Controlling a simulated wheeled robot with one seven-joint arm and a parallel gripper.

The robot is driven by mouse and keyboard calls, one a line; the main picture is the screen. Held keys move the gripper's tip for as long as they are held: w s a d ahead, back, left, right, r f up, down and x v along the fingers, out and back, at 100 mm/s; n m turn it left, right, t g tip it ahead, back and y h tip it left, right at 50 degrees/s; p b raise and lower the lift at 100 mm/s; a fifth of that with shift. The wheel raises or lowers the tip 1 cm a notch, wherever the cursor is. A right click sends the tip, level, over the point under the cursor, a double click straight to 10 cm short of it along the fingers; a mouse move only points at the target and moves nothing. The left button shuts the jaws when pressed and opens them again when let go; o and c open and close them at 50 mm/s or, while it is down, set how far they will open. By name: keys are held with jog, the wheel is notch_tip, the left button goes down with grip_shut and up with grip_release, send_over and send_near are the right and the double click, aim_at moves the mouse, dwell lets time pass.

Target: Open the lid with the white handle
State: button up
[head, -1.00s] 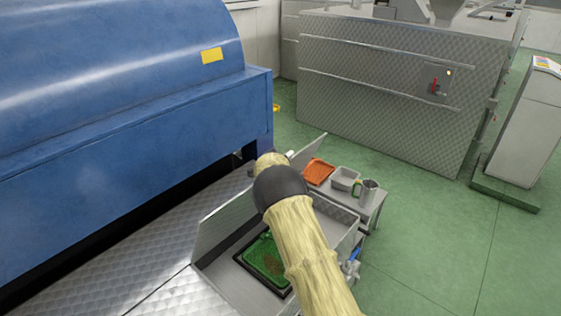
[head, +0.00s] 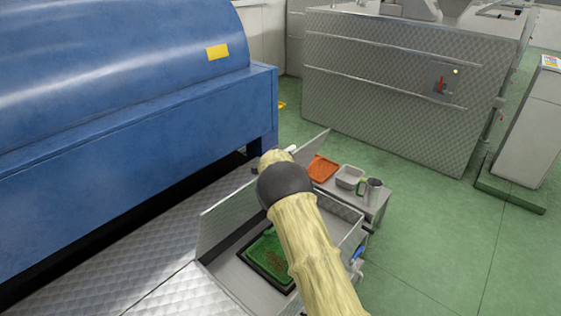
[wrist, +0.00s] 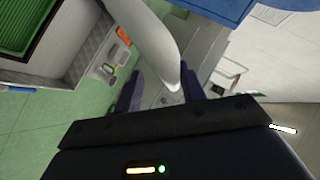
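A white handle (wrist: 160,40) runs down from the top of the wrist view, and its lower end reaches between my fingertips. My gripper (wrist: 160,88) is open, its two dark fingers apart. The handle is nearer the right finger, with a gap to the left one. In the head view a small white piece (head: 290,149), perhaps this handle, shows beside my wrist. A tilted grey panel (head: 313,148), perhaps the lid, stands just behind my arm; its lower part is hidden. My fingers are hidden in the head view.
A grey metal bin (head: 229,275) holds a green screen (head: 262,249), with another raised panel (head: 228,215) at its left. A blue machine (head: 130,110) stands close at left. A side table (head: 375,208) carries an orange tray (head: 322,168), tub and jug.

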jog(key=b+v, duration=0.3)
jog(key=v, duration=1.4)
jog(key=shift+s, duration=0.25)
jog(key=shift+a+f, duration=0.1)
jog(key=shift+c, duration=0.2)
jog(key=c, duration=0.4)
jog(key=s+d+f+n+g, duration=0.1)
jog(key=s, duration=0.2)
jog(key=s+d+n+g+y, duration=0.1)
jog(key=s+d+n, duration=0.1)
jog(key=s, duration=0.2)
jog(key=s+d+f+n+g, duration=0.1)
jog(key=s+d, duration=0.1)
jog(key=s, duration=0.1)
jog(key=shift+s+f+n+y, duration=0.15)
jog(key=shift+f+n+y, duration=0.15)
jog(key=shift+f+n, duration=0.1)
grip_shut()
jog(key=s+d+f+n+g, duration=0.1)
jog(key=s+d+n+g, duration=0.1)
jog(key=s, duration=0.6)
jog(key=s+d+f+n+g, duration=0.1)
jog(key=s+n+g, duration=0.1)
jog(key=s, duration=0.6)
jog(key=s+d+f+n+g, duration=0.2)
jog(key=s+n, duration=0.2)
jog(key=s, duration=0.4)
jog(key=shift+s+d+n+g, duration=0.25)
jog(key=shift+d+n+g, duration=0.05)
jog(key=shift+d, duration=0.05)
